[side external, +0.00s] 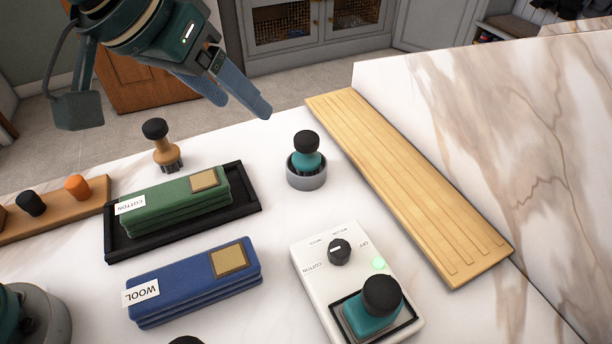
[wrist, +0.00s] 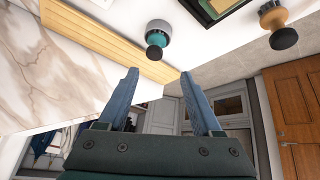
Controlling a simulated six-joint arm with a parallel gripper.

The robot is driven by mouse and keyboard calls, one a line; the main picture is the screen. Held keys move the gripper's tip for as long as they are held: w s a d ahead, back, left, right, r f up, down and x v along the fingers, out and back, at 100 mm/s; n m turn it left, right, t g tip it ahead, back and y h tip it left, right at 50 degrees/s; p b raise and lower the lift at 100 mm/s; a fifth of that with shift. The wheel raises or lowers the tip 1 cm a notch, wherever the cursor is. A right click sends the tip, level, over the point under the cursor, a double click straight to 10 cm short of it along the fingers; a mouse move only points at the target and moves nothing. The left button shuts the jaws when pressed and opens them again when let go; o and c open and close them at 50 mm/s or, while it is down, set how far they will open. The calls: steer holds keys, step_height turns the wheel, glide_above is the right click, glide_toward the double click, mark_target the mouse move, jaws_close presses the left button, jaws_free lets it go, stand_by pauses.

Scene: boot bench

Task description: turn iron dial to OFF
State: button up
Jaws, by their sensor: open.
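The white iron unit (side external: 318,285) lies on the marble counter in the side external view, right of centre at the front. Its black dial (side external: 339,252) has a white mark on the left side, away from the OFF label at right; the exact setting is hard to read. A green light (side external: 378,264) glows beside it. A small teal iron with a black knob (side external: 381,295) sits in the unit's black-rimmed recess. My gripper (side external: 240,105) is open and empty, high above the counter's back edge, well away from the dial. The wrist view shows its blue fingers (wrist: 159,75) apart; the dial is not visible there.
A teal black-knobbed tool (side external: 306,160) stands in a grey cup, also in the wrist view (wrist: 157,38). A wooden-handled brush (side external: 163,149), green COTTON stack (side external: 165,205), blue WOOL stack (side external: 190,285) and pegged rack (side external: 60,213) lie left. A slatted board (side external: 410,185) lies right.

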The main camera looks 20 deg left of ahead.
steer(key=s+d+f+m+g, duration=0.1)
steer(key=d+f+m, duration=0.1)
steer(key=d+f, duration=0.45)
steer(key=m+g, duration=0.1)
steer(key=m, duration=0.1)
glide_above(339, 249)
steer(key=s+a, duration=0.1)
steer(key=s, duration=0.1)
step_height(339, 249, down, 5)
steer(key=shift+a+r, duration=0.15)
steer(key=shift+x, duration=2.35)
steer(key=shift+s, duration=0.1)
jaws_close()
